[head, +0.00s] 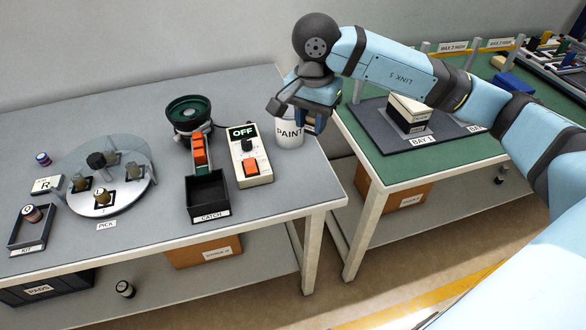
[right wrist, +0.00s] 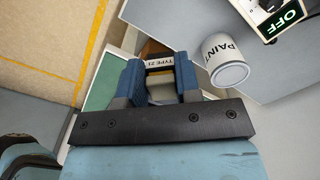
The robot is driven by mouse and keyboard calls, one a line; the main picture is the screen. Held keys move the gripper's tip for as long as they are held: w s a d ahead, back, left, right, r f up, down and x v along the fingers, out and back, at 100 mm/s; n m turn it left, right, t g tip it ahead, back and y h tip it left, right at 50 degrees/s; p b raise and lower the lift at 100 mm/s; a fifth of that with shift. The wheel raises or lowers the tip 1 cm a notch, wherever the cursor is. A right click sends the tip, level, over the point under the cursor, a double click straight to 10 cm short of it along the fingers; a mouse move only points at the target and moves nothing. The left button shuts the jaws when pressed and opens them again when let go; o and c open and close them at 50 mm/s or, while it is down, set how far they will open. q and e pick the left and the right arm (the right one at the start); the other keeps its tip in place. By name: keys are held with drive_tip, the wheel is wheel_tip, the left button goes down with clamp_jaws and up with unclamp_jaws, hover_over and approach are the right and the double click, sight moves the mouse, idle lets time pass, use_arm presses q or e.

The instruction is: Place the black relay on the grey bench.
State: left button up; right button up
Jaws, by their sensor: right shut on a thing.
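My right gripper (head: 311,121) is shut on a small block, which I take to be the black relay (right wrist: 160,64). In the right wrist view the block sits between the blue fingers and shows a white label starting "TYPE 2". In the head view the fingers mostly hide it. The grey bench (head: 130,245) fills the left of the head view; its top also shows in the right wrist view (right wrist: 272,72). The gripper is in the air near this bench's right edge, close to the paint can (head: 288,133). My left gripper is not in view.
The grey bench carries a switch box reading OFF (head: 249,160), a bowl feeder (head: 190,113), a CATCH tray (head: 208,193) and a round PICK disc (head: 107,177). A green bench (head: 365,140) with a BAY 1 stack (head: 408,112) stands right, across a gap.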

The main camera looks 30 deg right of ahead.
sight(308, 189)
wheel_tip(308, 189, down, 18)
drive_tip(key=shift+r+b, duration=0.2)
drive_tip(key=shift+b, duration=0.35)
drive_tip(key=shift+f, duration=0.25)
drive_tip(key=o, duration=0.9)
drive_tip(key=shift+r, duration=0.1)
